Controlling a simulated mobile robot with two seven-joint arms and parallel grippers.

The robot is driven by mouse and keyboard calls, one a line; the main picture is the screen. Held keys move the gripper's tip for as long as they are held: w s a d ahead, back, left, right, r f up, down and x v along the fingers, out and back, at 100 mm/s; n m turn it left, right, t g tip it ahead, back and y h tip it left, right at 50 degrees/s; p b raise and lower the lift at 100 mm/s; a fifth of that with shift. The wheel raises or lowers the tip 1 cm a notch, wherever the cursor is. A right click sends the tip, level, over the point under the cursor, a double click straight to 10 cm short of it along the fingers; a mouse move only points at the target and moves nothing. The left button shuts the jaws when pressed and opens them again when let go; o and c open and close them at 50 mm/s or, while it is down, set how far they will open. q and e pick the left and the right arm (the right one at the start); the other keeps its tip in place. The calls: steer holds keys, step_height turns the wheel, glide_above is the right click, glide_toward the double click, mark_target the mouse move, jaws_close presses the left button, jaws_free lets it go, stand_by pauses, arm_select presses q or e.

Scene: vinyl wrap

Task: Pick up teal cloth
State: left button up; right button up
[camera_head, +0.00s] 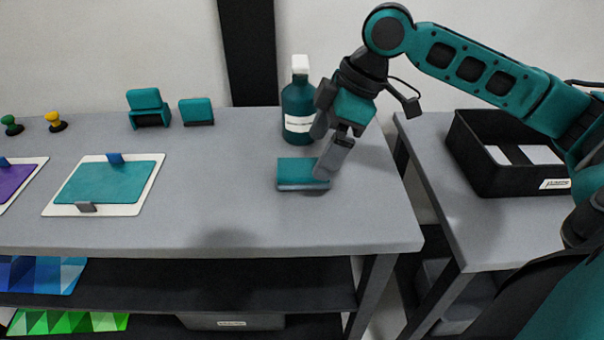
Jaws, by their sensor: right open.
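The teal cloth (298,172) is a small folded rectangle lying flat near the right end of the grey table. My right gripper (328,172) comes down over the cloth's right end, with its fingers pointing downward. It is open, and its fingertips are at or just above the cloth; whether they touch it I cannot tell. The fingers hide part of the cloth's right edge. My left gripper does not show.
A teal bottle (298,105) with a white cap stands close behind the cloth. Teal blocks (148,107), a teal sheet on a white board (108,183) and knobs (54,121) are further left. A black bin (510,155) stands on the right table. The table between board and cloth is clear.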

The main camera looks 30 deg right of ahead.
mark_target(304, 167)
steer(key=x, duration=0.3)
steer(key=b+x, duration=0.1)
steer(key=shift+w+a, duration=0.25)
steer(key=shift+w, duration=0.15)
steer(key=shift+w+a+f, duration=0.1)
steer(key=shift+f, duration=0.4)
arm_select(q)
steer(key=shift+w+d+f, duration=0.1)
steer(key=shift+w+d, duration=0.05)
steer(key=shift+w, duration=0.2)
arm_select(e)
steer(key=shift+c, duration=0.5)
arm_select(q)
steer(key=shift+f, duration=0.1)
arm_select(e)
steer(key=c, duration=1.1)
